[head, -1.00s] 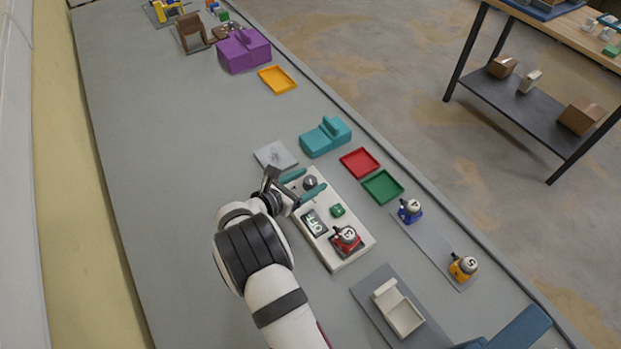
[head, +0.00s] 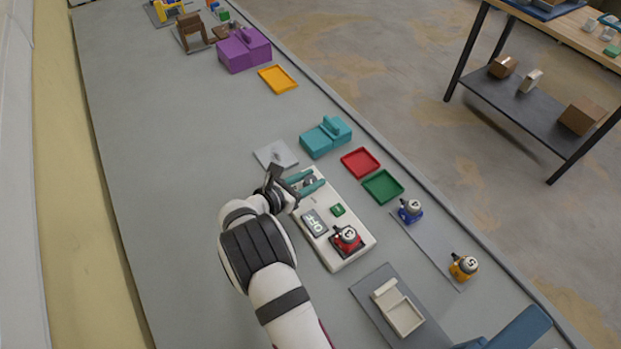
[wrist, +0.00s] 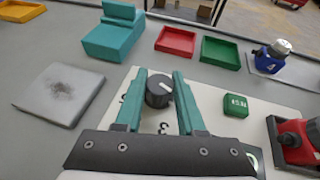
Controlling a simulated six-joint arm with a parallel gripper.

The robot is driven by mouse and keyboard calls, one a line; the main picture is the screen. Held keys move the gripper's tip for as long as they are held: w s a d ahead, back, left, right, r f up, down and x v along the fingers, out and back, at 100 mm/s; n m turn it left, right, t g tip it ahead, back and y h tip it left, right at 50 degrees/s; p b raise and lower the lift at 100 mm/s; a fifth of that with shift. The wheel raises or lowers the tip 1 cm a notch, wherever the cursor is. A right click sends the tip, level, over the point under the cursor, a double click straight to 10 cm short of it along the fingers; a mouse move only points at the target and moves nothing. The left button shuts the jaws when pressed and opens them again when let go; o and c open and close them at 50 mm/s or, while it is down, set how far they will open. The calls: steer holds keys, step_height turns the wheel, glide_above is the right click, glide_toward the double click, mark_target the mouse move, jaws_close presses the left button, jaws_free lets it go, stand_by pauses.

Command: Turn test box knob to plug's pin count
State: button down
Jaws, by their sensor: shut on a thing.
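The cream test box (head: 341,256) lies on the grey bench, and its display (head: 314,222) reads OFF. A red plug (head: 346,241) marked 3 sits upright on its near end. My gripper (head: 311,183) is at the box's far end, its teal fingers shut on the dark grey knob (wrist: 158,93). The knob's white mark points up and right in the wrist view. A 3 is printed on the box below the knob; another digit is partly hidden by the left finger. A green button (wrist: 236,104) sits right of the knob.
Red (head: 360,162) and green (head: 382,187) trays lie right of the box. Blue (head: 410,212) and yellow (head: 463,267) plugs stand on a grey strip. A teal box (head: 325,138) and grey plate (head: 275,155) lie beyond. The bench's left side is clear.

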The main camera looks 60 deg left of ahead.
steer(key=m+h, duration=0.3)
steer(key=h, duration=0.1)
steer(key=shift+w+a, duration=0.1)
steer(key=shift+m+h, duration=0.3)
steer(key=shift+m, duration=0.2)
steer(key=c, duration=0.5)
jaws_free()
steer(key=v, duration=1.2)
steer(key=shift+f, duration=0.1)
